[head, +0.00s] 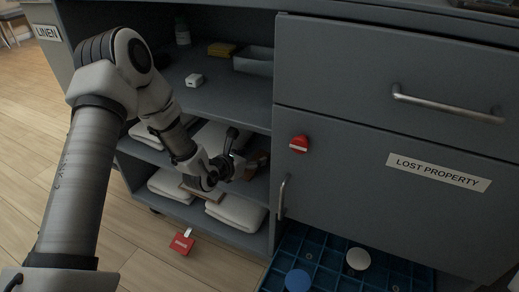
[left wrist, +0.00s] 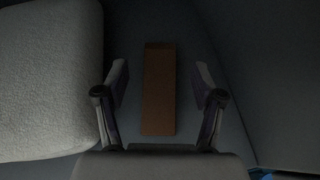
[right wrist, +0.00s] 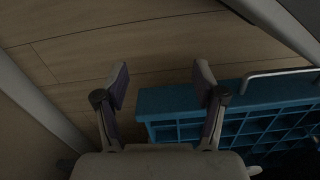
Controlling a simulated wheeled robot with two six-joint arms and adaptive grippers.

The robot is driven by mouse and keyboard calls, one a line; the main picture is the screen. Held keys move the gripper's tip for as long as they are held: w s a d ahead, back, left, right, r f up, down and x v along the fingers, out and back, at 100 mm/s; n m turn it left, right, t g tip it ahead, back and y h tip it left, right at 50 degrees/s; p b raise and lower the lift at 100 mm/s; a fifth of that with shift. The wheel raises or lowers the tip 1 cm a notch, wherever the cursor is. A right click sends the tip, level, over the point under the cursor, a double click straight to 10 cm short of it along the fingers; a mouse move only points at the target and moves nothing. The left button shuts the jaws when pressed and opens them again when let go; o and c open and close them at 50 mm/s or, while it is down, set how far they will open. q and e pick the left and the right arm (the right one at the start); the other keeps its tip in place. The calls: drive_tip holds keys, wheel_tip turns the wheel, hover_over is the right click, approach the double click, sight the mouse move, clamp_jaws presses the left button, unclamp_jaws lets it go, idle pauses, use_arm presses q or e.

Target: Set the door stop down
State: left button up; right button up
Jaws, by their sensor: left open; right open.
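A brown wooden block, apparently the door stop (left wrist: 160,90), lies on the grey shelf in the left wrist view, between a white towel and the cabinet's side wall. It also shows in the head view (head: 259,162), partly hidden behind my gripper. My left gripper (head: 238,167) is open and reaches into the middle shelf. In the left wrist view its fingers (left wrist: 160,85) stand on either side of the block, with a gap on both sides. My right gripper (right wrist: 160,85) is open and empty above the wood floor near a blue crate.
White towels (head: 236,212) lie on the lower shelf. The blue crate (head: 318,243) stands below the lost property door (head: 400,200).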

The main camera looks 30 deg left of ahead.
use_arm(q)
drive_tip(key=p+v, duration=0.1)
drive_tip(key=v, duration=0.4)
drive_tip(key=shift+s+r+p, duration=0.2)
drive_tip(key=shift+r+p, duration=0.05)
drive_tip(key=shift+p, duration=0.15)
drive_tip(key=shift+s, duration=0.2)
use_arm(e)
wheel_tip(320, 180, up, 3)
drive_tip(key=shift+f, duration=0.15)
